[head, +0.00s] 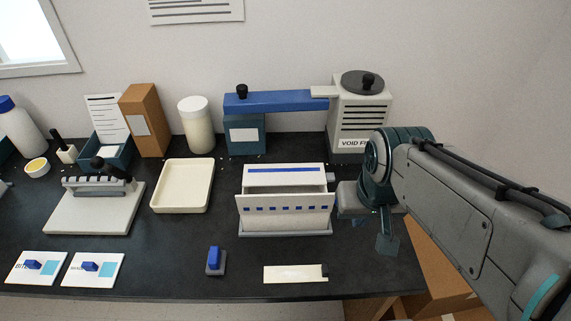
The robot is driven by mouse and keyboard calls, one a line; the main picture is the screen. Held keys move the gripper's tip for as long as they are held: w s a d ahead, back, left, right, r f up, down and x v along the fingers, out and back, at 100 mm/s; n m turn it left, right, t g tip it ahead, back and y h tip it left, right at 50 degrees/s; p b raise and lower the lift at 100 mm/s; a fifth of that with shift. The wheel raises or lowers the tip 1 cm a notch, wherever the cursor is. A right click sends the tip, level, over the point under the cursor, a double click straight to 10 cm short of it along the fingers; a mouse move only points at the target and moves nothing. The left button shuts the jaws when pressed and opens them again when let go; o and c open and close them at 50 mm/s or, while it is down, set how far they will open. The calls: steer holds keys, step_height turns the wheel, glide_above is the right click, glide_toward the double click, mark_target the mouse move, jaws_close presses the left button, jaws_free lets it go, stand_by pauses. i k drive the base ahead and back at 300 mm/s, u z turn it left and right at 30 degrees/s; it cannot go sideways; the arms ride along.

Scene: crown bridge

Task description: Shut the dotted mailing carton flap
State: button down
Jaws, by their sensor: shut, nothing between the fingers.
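The mailing carton (285,221) is a white box on the dark table, right of centre. A white panel with a row of blue square dots (286,209) runs along its front and juts slightly past its sides. A second white panel with a solid blue stripe (284,171) lies behind it, and a gap shows between the two. I take the dotted panel as the flap; it stands raised at the front, its exact angle unclear. My gripper (387,246) is just right of the carton, pointing down, shut and empty. It appears apart from the carton. My wrist hides the table behind it.
A white strip (294,274) and a blue-topped stamp (215,260) lie in front. A cream tray (183,187) is to the left. A blue-armed device (275,101) and a grey-lidded dispenser (360,112) stand behind. Brown cartons (446,285) sit below the table's right edge.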

mark_target(291, 204)
steer(key=k, duration=0.5)
steer(key=z, duration=1.1)
steer(key=k, duration=1.05)
steer(key=u, duration=1.05)
steer(key=i, duration=1)
